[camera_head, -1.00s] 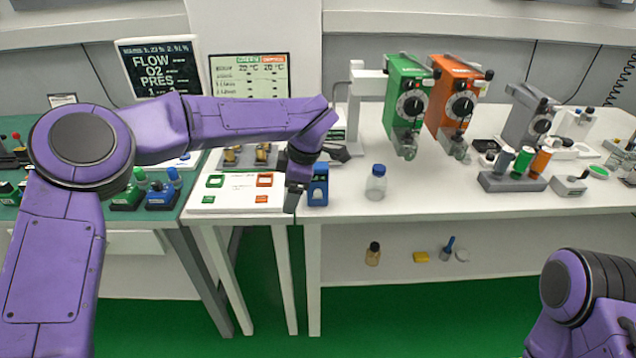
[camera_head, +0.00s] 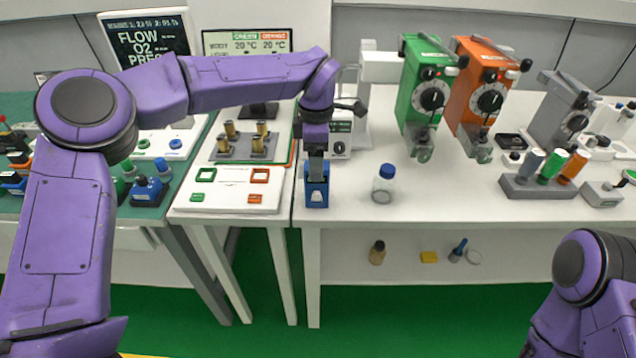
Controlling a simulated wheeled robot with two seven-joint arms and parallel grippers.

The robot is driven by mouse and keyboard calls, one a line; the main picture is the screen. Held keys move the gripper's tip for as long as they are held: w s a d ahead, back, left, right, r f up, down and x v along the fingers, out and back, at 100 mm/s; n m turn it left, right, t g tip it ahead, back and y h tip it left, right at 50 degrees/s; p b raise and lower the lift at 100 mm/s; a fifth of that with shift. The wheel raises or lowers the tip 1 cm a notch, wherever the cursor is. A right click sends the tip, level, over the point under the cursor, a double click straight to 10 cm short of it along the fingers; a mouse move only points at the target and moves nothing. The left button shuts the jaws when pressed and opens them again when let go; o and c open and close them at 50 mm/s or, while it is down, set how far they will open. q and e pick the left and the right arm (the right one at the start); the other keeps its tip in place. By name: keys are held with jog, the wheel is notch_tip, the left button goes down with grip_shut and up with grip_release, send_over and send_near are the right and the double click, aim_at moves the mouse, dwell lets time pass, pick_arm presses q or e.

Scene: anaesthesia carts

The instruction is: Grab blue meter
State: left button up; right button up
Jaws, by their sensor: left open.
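The blue meter (camera_head: 316,197) is a small blue box with a pale front window, upright near the front left edge of the white table. My left gripper (camera_head: 317,170) points down at its top, and the fingers cover part of its upper half. The gripper is open; I cannot tell whether the fingers touch the meter. My right arm shows only at the lower right, and its gripper is out of view.
A blue-capped jar (camera_head: 383,186) stands just right of the meter. A board with green and orange frames (camera_head: 228,190) lies to the left. Green (camera_head: 421,90) and orange (camera_head: 480,90) dial units stand behind. The table front between jar and grey vial rack (camera_head: 525,190) is clear.

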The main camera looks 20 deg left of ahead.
aim_at(317, 185)
pick_arm(q)
notch_tip(317, 185, down, 4)
jog(key=shift+w+f+p, duration=0.15)
jog(key=shift+p, duration=0.15)
jog(key=c, duration=1.3)
